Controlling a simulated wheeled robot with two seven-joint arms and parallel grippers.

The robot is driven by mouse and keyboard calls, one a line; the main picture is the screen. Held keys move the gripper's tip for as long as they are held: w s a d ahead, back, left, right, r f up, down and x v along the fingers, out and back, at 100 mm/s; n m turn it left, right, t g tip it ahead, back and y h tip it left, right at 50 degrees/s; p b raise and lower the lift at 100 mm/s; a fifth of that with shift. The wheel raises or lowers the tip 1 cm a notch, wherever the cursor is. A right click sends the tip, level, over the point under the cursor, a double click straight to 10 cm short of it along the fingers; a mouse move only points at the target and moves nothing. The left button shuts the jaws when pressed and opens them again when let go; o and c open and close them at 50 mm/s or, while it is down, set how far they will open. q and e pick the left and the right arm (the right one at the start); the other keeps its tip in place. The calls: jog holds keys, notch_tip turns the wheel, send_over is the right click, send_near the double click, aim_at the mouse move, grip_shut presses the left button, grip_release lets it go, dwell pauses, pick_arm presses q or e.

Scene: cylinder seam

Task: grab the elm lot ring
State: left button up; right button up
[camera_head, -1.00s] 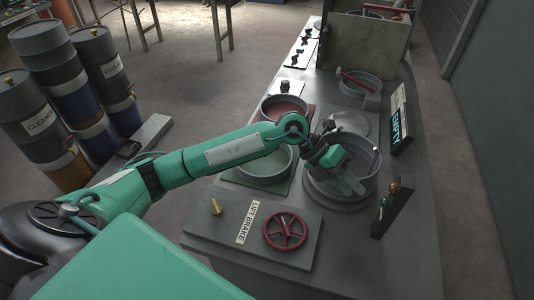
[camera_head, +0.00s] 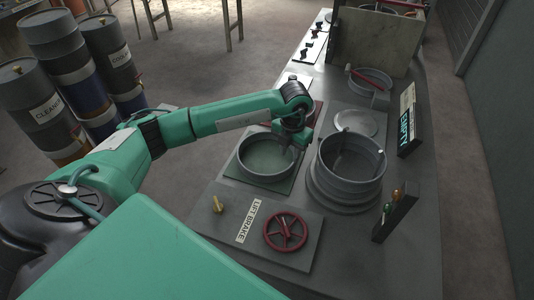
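No elm label is readable, so I cannot tell which ring is the elm lot ring. A grey ring (camera_head: 243,168) lies on a green pad, with a green floor inside it. A taller grey ring (camera_head: 350,188) sits on a stepped round base to its right. Another ring on a red pad is mostly hidden behind my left arm. My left gripper (camera_head: 290,148) points down at the far right rim of the green-pad ring. Its fingers are small and dark, and I cannot tell whether they are open or touch the rim. My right gripper is out of view.
A red handwheel (camera_head: 286,232) and a "LIFT BRAKE" label (camera_head: 248,221) are on the near plate. A lit sign (camera_head: 407,130) and an indicator post (camera_head: 393,213) stand at the right edge. A ring with a red bar (camera_head: 370,82) lies farther back.

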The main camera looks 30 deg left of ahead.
aim_at(290, 165)
pick_arm(q)
jog(key=shift+f, duration=1)
notch_tip(290, 165, down, 4)
jog(key=shift+d+r+p, duration=0.15)
jog(key=shift+p, duration=0.85)
jog(key=shift+w+f, duration=0.1)
jog(key=shift+f, duration=0.5)
grip_shut()
